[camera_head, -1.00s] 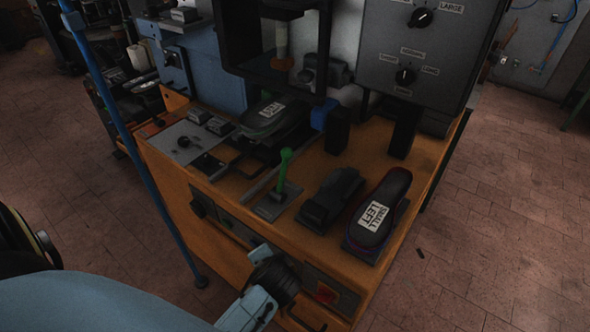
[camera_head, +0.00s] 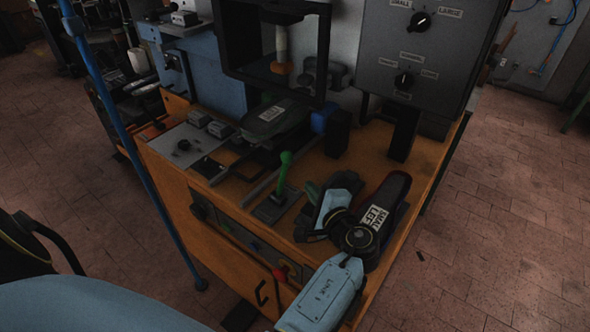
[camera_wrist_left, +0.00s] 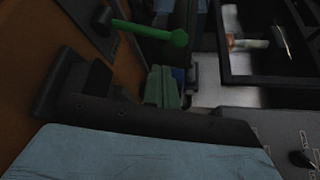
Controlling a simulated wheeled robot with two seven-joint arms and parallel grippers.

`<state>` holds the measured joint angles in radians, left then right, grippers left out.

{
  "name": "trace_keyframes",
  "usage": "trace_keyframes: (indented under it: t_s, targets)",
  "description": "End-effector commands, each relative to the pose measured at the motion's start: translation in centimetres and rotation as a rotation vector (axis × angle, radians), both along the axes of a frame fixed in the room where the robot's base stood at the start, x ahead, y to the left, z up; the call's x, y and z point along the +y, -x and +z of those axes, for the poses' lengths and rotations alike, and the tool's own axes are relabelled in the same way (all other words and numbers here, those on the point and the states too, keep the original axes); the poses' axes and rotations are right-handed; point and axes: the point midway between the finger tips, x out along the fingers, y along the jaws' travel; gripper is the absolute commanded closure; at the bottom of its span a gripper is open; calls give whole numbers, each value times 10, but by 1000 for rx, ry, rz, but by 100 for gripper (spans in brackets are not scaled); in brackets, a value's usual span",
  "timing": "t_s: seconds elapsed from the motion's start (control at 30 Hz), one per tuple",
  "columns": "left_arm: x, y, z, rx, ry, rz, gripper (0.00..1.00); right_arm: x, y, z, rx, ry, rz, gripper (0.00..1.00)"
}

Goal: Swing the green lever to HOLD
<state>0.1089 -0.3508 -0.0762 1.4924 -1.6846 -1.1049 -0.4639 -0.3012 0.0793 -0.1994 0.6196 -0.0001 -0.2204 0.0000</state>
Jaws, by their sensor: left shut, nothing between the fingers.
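The green lever (camera_head: 284,172) with a round knob stands nearly upright from a slotted grey plate (camera_head: 275,205) on the orange machine bench. It also shows in the left wrist view (camera_wrist_left: 150,31), across the top. No HOLD mark is readable in these frames. My right gripper is not in view.
A black shoe form labelled SMALL LEFT (camera_head: 391,199) stands right of my gripper, partly hidden by my wrist. Another labelled form (camera_head: 271,115) lies behind the lever under the dark press frame (camera_head: 325,55). A grey dial panel (camera_head: 420,60) rises at back right.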

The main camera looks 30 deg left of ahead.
Motion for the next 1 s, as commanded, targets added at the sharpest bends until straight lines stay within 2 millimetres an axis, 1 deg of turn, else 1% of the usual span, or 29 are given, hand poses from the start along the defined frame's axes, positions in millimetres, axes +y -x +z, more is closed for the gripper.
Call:
trace_keyframes:
  t_s: [0.17, 0.27, 0.37, 0.6, 0.7, 0.8, 1.0]
  targets:
    - [1, 0, 0, 0, 1, 0, 100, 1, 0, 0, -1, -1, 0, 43]
    - [6, -3, -1, 0, 1, 1, 100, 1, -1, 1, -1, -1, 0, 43]
    - [16, -10, -2, -1, -1, 1, 100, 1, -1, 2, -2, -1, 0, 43]
    - [53, -35, -10, -1, -1, 1, 100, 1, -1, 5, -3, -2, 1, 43]
    - [66, -43, -13, -1, 2, 2, 100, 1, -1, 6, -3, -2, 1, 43]
    - [75, -49, -16, -1, 2, 0, 100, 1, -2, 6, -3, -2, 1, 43]
    - [83, -54, -18, -1, 4, 0, 100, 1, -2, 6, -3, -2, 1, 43]
